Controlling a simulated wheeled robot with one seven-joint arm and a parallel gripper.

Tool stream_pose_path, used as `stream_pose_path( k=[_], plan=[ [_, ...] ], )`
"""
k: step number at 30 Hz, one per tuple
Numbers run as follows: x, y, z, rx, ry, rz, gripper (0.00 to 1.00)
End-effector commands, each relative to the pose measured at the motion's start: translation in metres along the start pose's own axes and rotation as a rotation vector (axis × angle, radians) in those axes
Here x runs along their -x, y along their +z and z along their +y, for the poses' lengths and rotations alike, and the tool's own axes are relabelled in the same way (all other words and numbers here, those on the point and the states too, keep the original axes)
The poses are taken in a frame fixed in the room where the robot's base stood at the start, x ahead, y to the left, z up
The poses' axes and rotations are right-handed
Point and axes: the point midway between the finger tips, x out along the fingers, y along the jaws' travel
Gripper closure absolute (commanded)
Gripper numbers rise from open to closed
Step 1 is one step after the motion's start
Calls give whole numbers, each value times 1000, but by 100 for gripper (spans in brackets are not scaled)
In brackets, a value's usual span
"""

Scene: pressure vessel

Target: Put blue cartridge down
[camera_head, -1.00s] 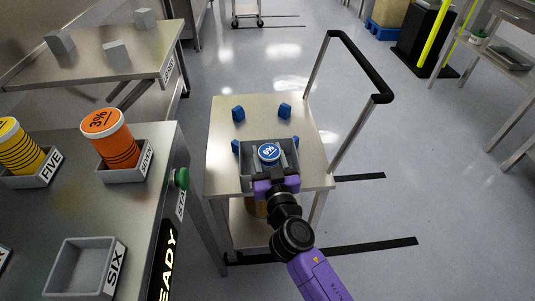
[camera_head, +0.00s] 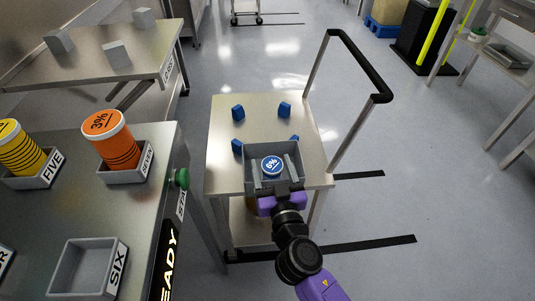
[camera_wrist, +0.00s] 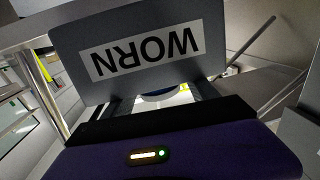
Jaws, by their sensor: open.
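The blue cartridge (camera_head: 272,167) has a round top with a white-on-blue "6%" label. It sits inside a grey bin (camera_head: 297,164) on the small metal cart, with its lower part hidden by the bin walls. My gripper (camera_head: 278,192) is purple and black, and is open at the bin's near side. In the wrist view, the bin's wall carries an upside-down "WORN" label (camera_wrist: 146,52). Just below that wall, a small part of the cartridge (camera_wrist: 160,96) shows beyond my gripper (camera_wrist: 155,105). Contact between fingers and cartridge cannot be made out.
Several blue blocks (camera_head: 238,113) stand on the cart top (camera_head: 222,165) around the bin. The cart's black handle (camera_head: 362,65) rises at right. The bench at left holds an orange cartridge (camera_head: 112,145), a yellow one (camera_head: 18,150) and an empty "SIX" tray (camera_head: 78,270).

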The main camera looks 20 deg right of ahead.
Motion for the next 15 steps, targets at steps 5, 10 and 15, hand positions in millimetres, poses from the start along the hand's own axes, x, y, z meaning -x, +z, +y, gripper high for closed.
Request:
stream_pose_path(
  k=[5, 10, 15],
  plan=[
    [38, 2, -1, 1, -3, 1, 32],
    [61, -1, -1, 0, -3, 4, 32],
    [71, -3, -1, 0, -3, 6, 32]
  ],
)
